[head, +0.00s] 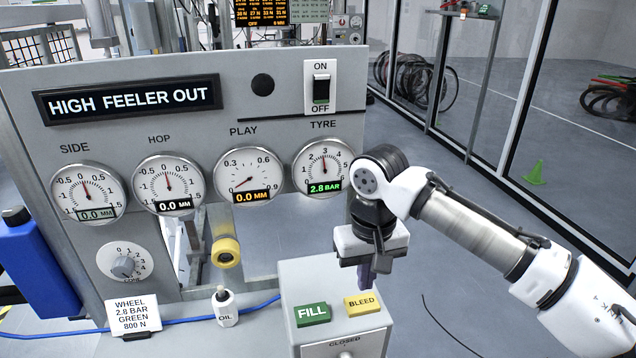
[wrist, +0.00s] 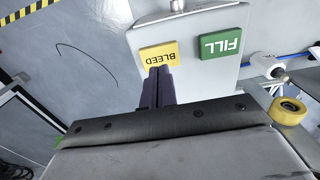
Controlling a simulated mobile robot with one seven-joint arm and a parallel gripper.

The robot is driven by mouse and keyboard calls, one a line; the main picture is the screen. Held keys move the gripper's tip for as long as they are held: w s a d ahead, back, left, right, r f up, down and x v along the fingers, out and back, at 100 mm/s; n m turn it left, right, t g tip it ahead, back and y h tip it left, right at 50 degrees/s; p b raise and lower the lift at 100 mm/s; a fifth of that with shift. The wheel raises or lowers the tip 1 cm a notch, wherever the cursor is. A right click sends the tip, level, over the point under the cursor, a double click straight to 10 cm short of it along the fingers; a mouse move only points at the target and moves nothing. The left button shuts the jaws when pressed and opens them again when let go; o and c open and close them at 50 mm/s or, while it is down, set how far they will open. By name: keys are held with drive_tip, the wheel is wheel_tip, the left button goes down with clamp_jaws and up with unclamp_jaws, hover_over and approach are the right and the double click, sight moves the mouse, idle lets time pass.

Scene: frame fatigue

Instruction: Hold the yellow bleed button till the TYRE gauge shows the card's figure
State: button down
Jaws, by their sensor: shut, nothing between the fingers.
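The yellow BLEED button (head: 362,305) is on top of the grey box (head: 310,278), right of the green FILL button (head: 312,314). My gripper (head: 366,280) is shut and empty, fingers pointing down, just behind the BLEED button in the head view. In the wrist view the fingertips (wrist: 160,72) overlap the edge of the BLEED button (wrist: 160,54); I cannot tell whether they touch it. The TYRE gauge (head: 323,167) reads 2.8 BAR in green digits. The card (head: 133,315) reads WHEEL 2.8 BAR GREEN 800 N.
The SIDE (head: 88,192), HOP (head: 169,183) and PLAY (head: 245,175) gauges each read 0.0. The display (head: 128,99) says HIGH FEELER OUT. An OIL bottle (head: 224,307) and a yellow roller (head: 226,252) are left of the box. Floor at right is mostly clear.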

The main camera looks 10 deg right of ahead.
wheel_tip(320, 180, up, 8)
drive_tip(key=b, duration=0.1)
drive_tip(key=shift+w+d, duration=0.15)
drive_tip(key=shift+w, duration=0.15)
drive_tip(key=shift+r, duration=0.1)
drive_tip(key=shift+s, duration=0.1)
